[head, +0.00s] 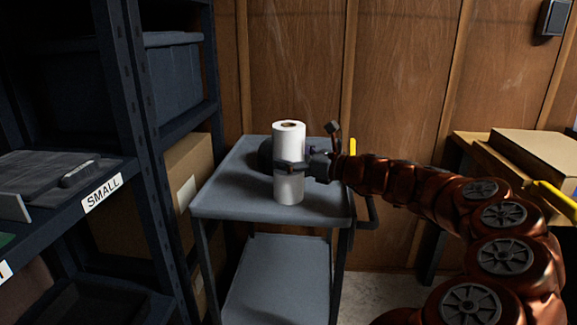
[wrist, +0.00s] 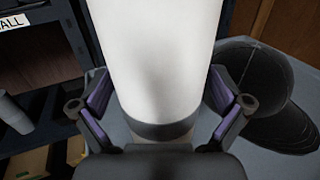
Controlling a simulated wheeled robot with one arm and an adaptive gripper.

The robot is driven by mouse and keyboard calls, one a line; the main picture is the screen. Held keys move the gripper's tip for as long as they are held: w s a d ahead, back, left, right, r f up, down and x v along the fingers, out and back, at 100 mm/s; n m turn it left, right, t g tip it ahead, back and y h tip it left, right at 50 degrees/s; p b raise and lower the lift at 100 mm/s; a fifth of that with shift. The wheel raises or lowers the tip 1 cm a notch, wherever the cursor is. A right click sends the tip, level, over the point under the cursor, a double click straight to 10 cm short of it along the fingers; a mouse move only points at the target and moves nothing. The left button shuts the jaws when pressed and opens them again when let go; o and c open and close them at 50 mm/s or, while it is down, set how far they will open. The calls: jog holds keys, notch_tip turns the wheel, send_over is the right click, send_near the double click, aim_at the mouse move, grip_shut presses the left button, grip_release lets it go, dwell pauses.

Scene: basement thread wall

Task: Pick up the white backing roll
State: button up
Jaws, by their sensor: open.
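The white backing roll (head: 289,143) stands upright on the top of a grey cart (head: 231,197). In the wrist view the roll (wrist: 157,55) fills the middle, between the two fingers of my gripper (wrist: 160,100). My gripper is open, with one purple-padded finger on each side of the roll. A dark gap shows beside the roll near the fingers. In the head view my gripper (head: 290,166) reaches in from the right at about mid-height of the roll, and one finger crosses its front.
A dark cap (wrist: 262,90) lies on the cart beside the roll. A dark shelf (head: 110,175) with a "SMALL" label stands at the left. Cardboard boxes (head: 535,160) are at the right. The cart's front top is clear.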

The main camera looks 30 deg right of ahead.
jog(key=c, duration=1.3)
jog(key=shift+c, duration=0.2)
jog(key=shift+r, duration=0.1)
